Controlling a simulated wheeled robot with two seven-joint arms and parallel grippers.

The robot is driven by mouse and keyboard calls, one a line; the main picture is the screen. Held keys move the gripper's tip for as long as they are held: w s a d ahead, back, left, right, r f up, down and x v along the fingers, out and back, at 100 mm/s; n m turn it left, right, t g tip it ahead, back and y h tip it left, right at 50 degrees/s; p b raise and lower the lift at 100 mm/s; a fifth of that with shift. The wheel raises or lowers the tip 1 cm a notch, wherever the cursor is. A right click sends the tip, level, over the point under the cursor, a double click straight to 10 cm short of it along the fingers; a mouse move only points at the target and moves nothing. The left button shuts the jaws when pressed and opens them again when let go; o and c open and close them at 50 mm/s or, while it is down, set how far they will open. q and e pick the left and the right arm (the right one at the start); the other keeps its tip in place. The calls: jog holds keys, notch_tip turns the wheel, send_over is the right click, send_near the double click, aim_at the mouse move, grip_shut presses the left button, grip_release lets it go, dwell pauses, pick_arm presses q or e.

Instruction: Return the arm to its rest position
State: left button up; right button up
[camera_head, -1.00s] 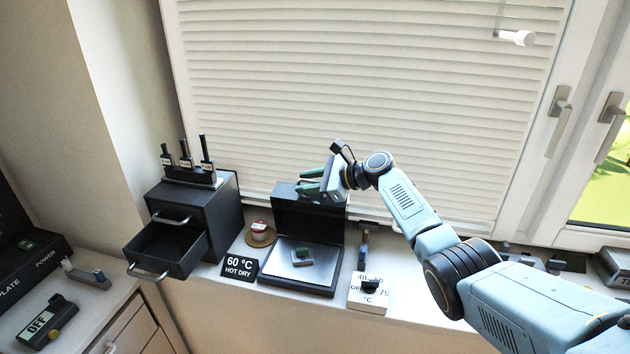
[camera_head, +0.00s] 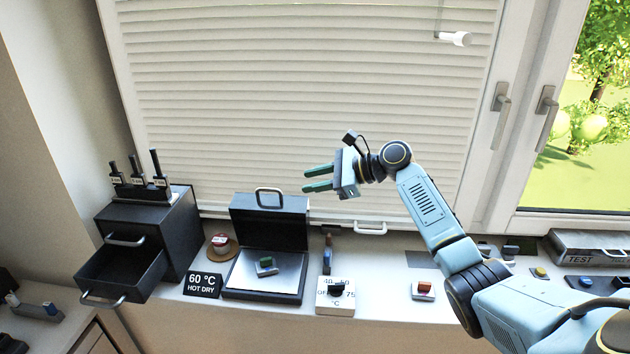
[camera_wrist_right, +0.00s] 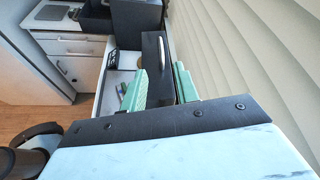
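My right gripper (camera_head: 318,179) is open and empty in the head view, held in the air in front of the window blind. Its two green fingers point left, apart from each other. The right wrist view also shows the spread green fingers (camera_wrist_right: 160,85) with nothing between them. Below and left of the gripper, an open black case (camera_head: 270,222) stands on the sill, with a small green-topped part (camera_head: 265,266) on its metal plate. My left gripper is in neither current view.
A black drawer box (camera_head: 160,232) with its drawer open stands at the left. A window handle (camera_head: 499,109) is at the right.

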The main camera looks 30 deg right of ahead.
dwell(0.4)
jog(key=s+a+f+n+g+h, duration=0.25)
jog(key=s+a+f+n, duration=0.35)
jog(key=s+f, duration=0.3)
jog(key=s+a+f+n+g+h, duration=0.25)
jog(key=s+a+f+n, duration=0.4)
jog(key=f, duration=0.45)
jog(key=s+a+f+n+g+h, duration=0.1)
jog(key=s+n+h, duration=0.1)
jog(key=s+n, duration=0.65)
jog(key=s+a+n+h, duration=0.2)
jog(key=s+n, duration=0.2)
jog(key=s, duration=1)
notch_tip(320, 180, down, 30)
jog(key=s+g+b, duration=0.2)
jog(key=b, duration=0.4)
jog(key=s+d+f+b, duration=0.1)
jog(key=s+f+b, duration=0.2)
jog(key=s+f, duration=0.5)
jog(key=s+d+f+g+b, duration=0.1)
jog(key=s+d+f+b, duration=0.1)
jog(key=s+f, duration=0.6)
notch_tip(320, 180, down, 5)
jog(key=shift+s+f+b, duration=0.15)
jog(key=shift+b, duration=0.25)
